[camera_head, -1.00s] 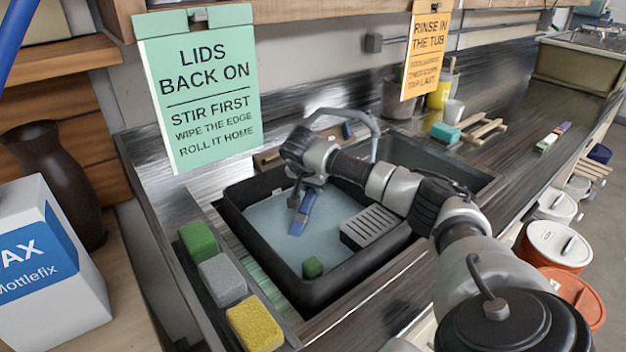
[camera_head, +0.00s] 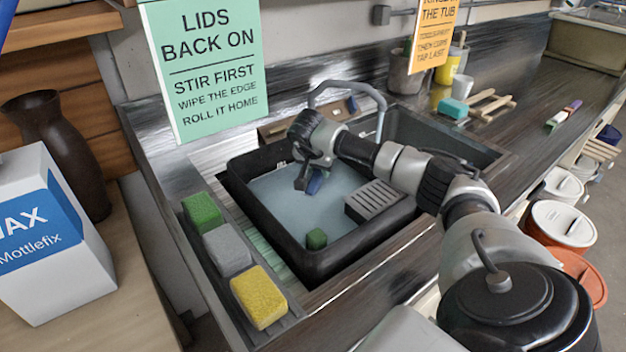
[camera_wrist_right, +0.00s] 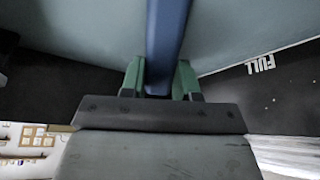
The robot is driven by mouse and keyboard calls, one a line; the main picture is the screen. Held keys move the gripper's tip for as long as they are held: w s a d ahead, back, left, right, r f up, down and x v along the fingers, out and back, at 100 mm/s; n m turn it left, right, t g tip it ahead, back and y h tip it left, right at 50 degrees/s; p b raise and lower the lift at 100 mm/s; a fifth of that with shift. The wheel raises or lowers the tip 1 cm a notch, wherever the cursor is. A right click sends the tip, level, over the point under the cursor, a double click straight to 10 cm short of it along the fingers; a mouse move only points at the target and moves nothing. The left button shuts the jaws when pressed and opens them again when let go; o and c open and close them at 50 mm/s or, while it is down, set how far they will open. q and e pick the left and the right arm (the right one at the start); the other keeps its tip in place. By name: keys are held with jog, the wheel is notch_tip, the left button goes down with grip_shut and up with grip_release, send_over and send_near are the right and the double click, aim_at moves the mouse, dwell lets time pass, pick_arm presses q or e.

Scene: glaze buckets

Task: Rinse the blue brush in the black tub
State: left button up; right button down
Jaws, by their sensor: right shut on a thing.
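The black tub (camera_head: 262,232) sits in the sink and holds pale blue-grey water (camera_head: 290,205). My right gripper (camera_head: 306,180) is over the water inside the tub's outline, pointing down. It is shut on the blue brush (camera_head: 316,184), whose lower part shows just below the fingers at the water. In the right wrist view the blue handle (camera_wrist_right: 166,45) runs between the two green fingertips (camera_wrist_right: 160,82). The brush's far end is not visible there, and I cannot tell how deep it is in the water. My left gripper is not in view.
A grey slotted block (camera_head: 378,200) and a small green cube (camera_head: 316,239) are in the tub. A tray of green, grey and yellow sponges (camera_head: 260,298) lies along the near left side. A curved faucet (camera_head: 350,86) stands behind. Lidded buckets (camera_head: 562,223) stand at right.

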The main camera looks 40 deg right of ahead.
jog(key=shift+s+d+p, duration=0.3)
jog(key=shift+s+p, duration=0.45)
jog(key=shift+p, duration=0.4)
jog(key=shift+s+d+p, duration=0.3)
jog(key=shift+s+p, duration=0.4)
jog(key=shift+p, duration=0.4)
dwell(2.8)
